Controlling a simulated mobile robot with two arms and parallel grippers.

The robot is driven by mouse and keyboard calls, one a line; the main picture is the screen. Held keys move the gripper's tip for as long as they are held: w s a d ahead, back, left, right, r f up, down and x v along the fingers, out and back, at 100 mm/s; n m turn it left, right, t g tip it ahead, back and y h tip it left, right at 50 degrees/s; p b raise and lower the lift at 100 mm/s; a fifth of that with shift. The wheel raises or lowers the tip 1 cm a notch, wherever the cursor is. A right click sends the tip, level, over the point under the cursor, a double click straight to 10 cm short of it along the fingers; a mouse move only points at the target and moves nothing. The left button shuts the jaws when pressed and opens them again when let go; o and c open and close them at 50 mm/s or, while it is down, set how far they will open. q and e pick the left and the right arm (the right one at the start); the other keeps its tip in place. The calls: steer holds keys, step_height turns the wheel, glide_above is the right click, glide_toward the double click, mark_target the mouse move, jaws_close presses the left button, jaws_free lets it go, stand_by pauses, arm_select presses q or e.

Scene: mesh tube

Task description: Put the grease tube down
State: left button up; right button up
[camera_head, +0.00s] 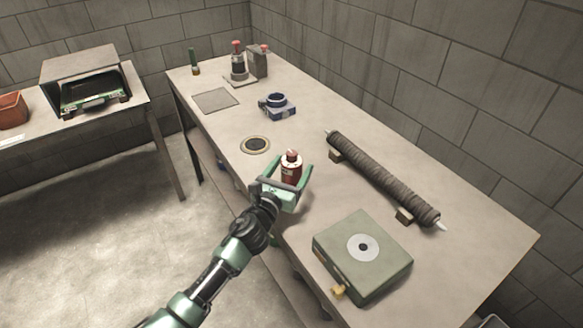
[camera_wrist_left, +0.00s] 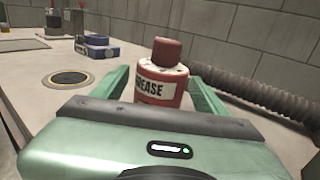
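The grease tube (camera_head: 291,170) is a red bottle with a red cap and a white label. It looks upright near the bench's front edge, and its base is hidden by my gripper. In the left wrist view the grease tube (camera_wrist_left: 161,80) shows part of the word "GREASE". My left gripper (camera_head: 290,165) has its green fingers on either side of the tube, with narrow gaps showing, so it looks open around it. I cannot tell if the tube's base touches the bench. My right gripper is not in view.
On the bench (camera_head: 340,215) are a dark round pad with a pale ring (camera_head: 255,145), a blue block (camera_head: 279,106), a dark wrapped roll (camera_head: 382,178) on supports and a green-grey box (camera_head: 362,255). A flat grey plate (camera_head: 215,100) lies farther back. Bare bench surrounds the pad.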

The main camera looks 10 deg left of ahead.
arm_select(q)
steer(key=shift+r+p, duration=0.3)
steer(key=s, duration=0.3)
steer(key=s+a, duration=0.1)
steer(key=s, duration=0.3)
steer(key=s+a, duration=0.1)
steer(key=s, duration=0.2)
steer(key=shift+s+f+b, duration=0.25)
steer(key=shift+b, duration=0.15)
steer(key=shift+s+a+r, duration=0.15)
steer(key=shift+s+a, duration=0.05)
steer(key=shift+s, duration=0.45)
